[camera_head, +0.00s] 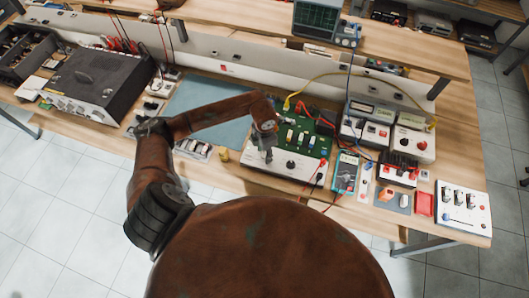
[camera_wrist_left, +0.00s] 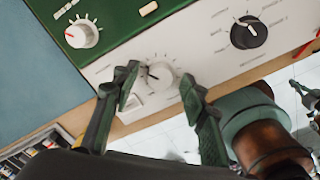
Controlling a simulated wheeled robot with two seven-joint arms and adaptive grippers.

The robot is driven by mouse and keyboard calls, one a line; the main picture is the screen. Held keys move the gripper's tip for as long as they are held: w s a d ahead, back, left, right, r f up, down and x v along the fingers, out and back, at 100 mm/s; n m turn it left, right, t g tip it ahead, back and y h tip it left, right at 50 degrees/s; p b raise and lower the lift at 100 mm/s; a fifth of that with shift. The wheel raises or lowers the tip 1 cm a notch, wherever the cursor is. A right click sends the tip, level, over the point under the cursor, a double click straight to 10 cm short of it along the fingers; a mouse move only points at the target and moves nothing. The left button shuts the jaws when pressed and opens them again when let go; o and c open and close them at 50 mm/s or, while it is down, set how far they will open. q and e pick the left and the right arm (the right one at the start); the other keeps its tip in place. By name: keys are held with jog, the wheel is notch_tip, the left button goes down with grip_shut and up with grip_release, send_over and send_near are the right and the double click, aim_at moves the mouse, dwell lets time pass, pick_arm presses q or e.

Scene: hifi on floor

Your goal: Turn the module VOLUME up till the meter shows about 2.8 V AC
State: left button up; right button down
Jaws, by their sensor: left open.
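The module is a green board (camera_head: 303,130) with a white front panel (camera_head: 283,165); in the left wrist view its panel (camera_wrist_left: 205,45) fills the upper middle. A white round knob (camera_wrist_left: 160,76) with a dark pointer mark sits on the panel's lower edge; its label is too small to read. My left gripper (camera_head: 266,152) is over the panel's left part. In the left wrist view its open fingers (camera_wrist_left: 163,92) stand either side of that knob, with gaps visible. The handheld meter (camera_head: 345,172) lies right of the module; its reading is illegible.
A black pointer knob (camera_wrist_left: 248,32) is right of the white one, and another white knob (camera_wrist_left: 82,35) is on the green board. Red and black leads run near the meter. A switch box (camera_head: 463,207) stands far right. A blue mat (camera_head: 210,108) lies left. Dark finger-like parts show at the wrist view's right edge.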

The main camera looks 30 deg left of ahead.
pick_arm(q)
jog(key=shift+c, duration=0.4)
grip_shut()
jog(key=shift+f+m+b, duration=0.1)
jog(key=shift+m+b, duration=0.3)
jog(key=shift+b, duration=0.1)
jog(key=m+b, duration=0.3)
jog(key=shift+w+f, duration=0.1)
jog(key=shift+f, duration=0.05)
jog(key=shift+r+m+b, duration=0.2)
jog(key=shift+m+b, duration=0.6)
jog(key=shift+b, duration=0.05)
jog(key=shift+r, duration=0.1)
jog(key=shift+o, duration=0.4)
grip_release()
